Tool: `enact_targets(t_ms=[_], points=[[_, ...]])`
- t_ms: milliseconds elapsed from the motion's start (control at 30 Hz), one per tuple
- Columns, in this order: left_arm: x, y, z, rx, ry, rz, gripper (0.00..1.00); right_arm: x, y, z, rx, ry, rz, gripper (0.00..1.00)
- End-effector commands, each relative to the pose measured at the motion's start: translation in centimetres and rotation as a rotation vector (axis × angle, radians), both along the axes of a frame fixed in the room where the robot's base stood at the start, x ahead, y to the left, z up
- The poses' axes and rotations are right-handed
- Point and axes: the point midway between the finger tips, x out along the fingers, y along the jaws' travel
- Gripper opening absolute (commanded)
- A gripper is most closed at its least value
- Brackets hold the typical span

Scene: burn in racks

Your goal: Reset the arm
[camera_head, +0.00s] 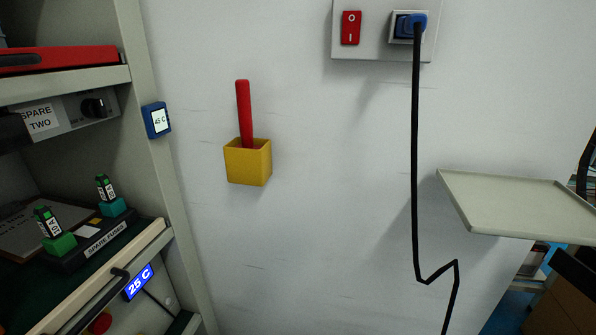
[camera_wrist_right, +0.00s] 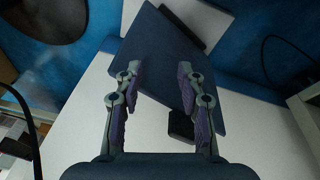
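My right gripper (camera_wrist_right: 159,85) shows in the right wrist view with its two fingers spread apart and nothing between the pads. Beyond the fingers is a dark blue flat panel (camera_wrist_right: 180,60), apart from them as far as I can tell. Neither gripper shows in the head view, and my left gripper is in no view.
In the head view a rack (camera_head: 150,200) stands at the left, with spare fuses on a shelf. A yellow holder (camera_head: 248,163) with a red stick (camera_head: 243,112), a switch and socket plate (camera_head: 380,45) with a black cable (camera_head: 415,150), and an empty tray (camera_head: 520,205) are on the wall.

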Motion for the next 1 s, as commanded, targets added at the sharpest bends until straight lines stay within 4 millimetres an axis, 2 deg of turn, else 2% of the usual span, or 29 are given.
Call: enact_targets(t_ms=[33, 167, 233, 400, 500, 667, 1000], points=[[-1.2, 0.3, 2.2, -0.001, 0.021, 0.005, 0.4, -1.2, -0.3, 2.2, 0.001, 0.021, -0.005, 0.39], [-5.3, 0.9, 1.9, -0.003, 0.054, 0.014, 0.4, -5.3, -1.0, 1.9, 0.003, 0.054, -0.014, 0.39], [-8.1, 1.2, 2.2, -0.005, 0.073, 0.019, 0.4, -8.1, -1.2, 2.2, 0.005, 0.073, -0.019, 0.39], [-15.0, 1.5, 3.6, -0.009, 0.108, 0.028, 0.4, -15.0, -1.5, 3.6, 0.008, 0.108, -0.029, 0.39], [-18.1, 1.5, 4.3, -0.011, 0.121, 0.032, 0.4, -18.1, -1.5, 4.3, 0.011, 0.12, -0.032, 0.39], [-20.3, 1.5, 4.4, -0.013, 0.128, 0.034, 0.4, -20.3, -1.6, 4.3, 0.012, 0.129, -0.033, 0.39], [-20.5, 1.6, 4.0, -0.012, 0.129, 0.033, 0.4, -20.5, -1.6, 4.0, 0.011, 0.129, -0.034, 0.39]])
